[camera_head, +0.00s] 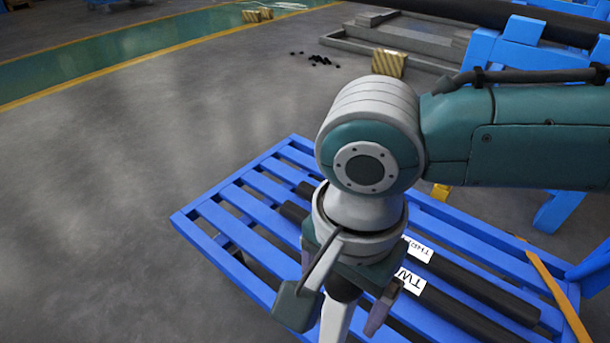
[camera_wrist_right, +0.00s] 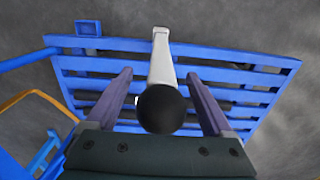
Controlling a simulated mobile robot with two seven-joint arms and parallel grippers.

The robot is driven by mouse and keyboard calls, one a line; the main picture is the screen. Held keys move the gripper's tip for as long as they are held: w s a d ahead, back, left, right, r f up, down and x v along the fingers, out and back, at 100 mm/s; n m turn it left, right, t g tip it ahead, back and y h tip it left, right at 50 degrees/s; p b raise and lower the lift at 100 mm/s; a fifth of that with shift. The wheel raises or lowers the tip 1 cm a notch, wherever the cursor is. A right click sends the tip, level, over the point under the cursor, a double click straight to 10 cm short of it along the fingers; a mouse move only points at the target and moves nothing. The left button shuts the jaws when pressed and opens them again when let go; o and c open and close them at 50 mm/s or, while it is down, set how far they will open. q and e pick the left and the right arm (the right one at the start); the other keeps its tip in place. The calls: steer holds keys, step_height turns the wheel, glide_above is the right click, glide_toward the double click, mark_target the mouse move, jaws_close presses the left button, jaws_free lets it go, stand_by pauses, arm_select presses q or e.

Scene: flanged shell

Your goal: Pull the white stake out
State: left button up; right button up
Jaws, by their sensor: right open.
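The white stake (camera_head: 336,321) shows below my right gripper in the head view, its lower end cut off by the frame edge. In the right wrist view the stake (camera_wrist_right: 161,62) runs away from me, with a round black end (camera_wrist_right: 161,109) nearest the camera. My right gripper (camera_wrist_right: 159,76) is open, with one purple finger on each side of the stake and visible gaps between. In the head view the right gripper (camera_head: 338,308) hangs over the blue slatted rack (camera_head: 235,200). My left gripper is not in view.
Black pipes (camera_head: 480,290) with white labels (camera_head: 408,287) lie on the rack, partly hidden by my right arm. A yellow bar (camera_head: 560,300) crosses the rack's right side. Blue stands are at the right. The grey floor (camera_head: 100,220) at the left is clear.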

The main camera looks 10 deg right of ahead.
steer(key=shift+f+b, duration=0.3)
steer(key=shift+f, duration=0.55)
steer(key=shift+c, duration=0.3)
jaws_close()
steer(key=shift+r, duration=0.15)
steer(key=shift+r+p, duration=4.95)
steer(key=shift+p, duration=1.4)
